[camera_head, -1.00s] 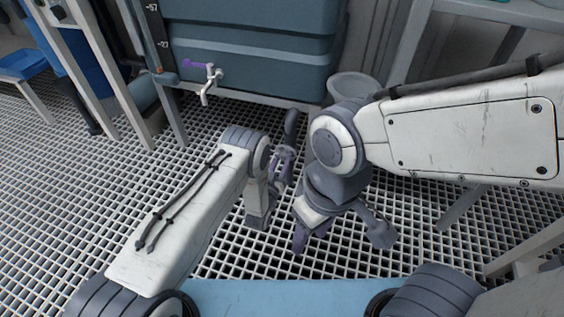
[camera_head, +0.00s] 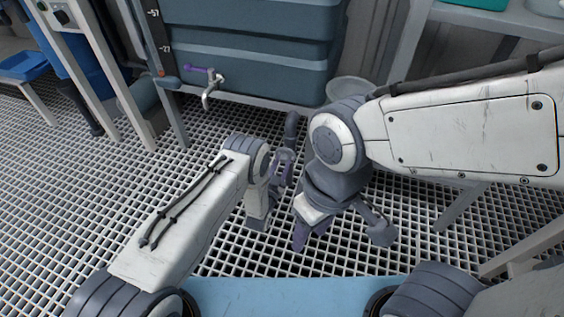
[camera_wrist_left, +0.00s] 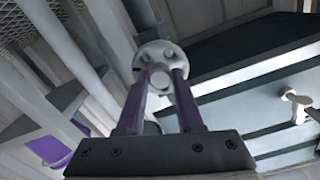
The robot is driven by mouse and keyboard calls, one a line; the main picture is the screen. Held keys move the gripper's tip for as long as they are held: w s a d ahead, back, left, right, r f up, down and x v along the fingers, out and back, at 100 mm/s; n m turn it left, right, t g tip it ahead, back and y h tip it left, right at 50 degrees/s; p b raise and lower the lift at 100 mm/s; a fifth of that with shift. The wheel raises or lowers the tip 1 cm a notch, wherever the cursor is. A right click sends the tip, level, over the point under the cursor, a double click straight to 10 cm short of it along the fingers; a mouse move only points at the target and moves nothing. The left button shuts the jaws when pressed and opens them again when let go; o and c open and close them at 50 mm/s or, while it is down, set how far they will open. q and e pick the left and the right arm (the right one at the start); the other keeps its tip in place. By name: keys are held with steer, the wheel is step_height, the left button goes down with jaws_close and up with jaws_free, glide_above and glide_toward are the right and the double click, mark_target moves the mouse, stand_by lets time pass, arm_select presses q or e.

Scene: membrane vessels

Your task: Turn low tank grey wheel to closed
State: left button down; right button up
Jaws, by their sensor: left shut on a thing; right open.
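In the left wrist view, a pale grey round wheel (camera_wrist_left: 160,60) with holes in its face sits between the purple fingers of my left gripper (camera_wrist_left: 163,82), which is shut on it. In the head view, my left gripper (camera_head: 283,166) is low in front of the tank (camera_head: 250,48), by a dark upright pipe (camera_head: 292,124). The wheel is hard to make out there. How far the wheel is turned cannot be told. My right gripper (camera_head: 311,234) is open and empty, pointing down over the grating, lower than the left one.
A pale bucket (camera_head: 350,91) stands right of the tank, behind my right arm. White frame legs (camera_head: 95,75) stand at the left. The grating floor (camera_head: 90,190) at left is clear.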

arm_select(q)
steer(key=m+p, duration=0.1)
steer(key=m, duration=0.2)
steer(key=shift+s+m, duration=0.1)
steer(key=shift+m, duration=0.3)
steer(key=m+p, duration=0.1)
steer(key=m, duration=0.2)
steer(key=shift+m, duration=0.3)
steer(key=m+p, duration=0.1)
steer(key=m, duration=0.2)
steer(key=shift+m, duration=0.3)
steer(key=m+p, duration=0.1)
steer(key=m, duration=0.2)
steer(key=shift+m, duration=0.3)
steer(key=m, duration=0.3)
steer(key=shift+m, duration=0.3)
steer(key=m+p, duration=0.1)
steer(key=m, duration=0.3)
steer(key=shift+m, duration=0.3)
steer(key=m, duration=0.3)
steer(key=shift+f+m, duration=0.1)
steer(key=shift+m, duration=0.2)
steer(key=shift+m+p, duration=0.4)
steer(key=shift+m, duration=1.4)
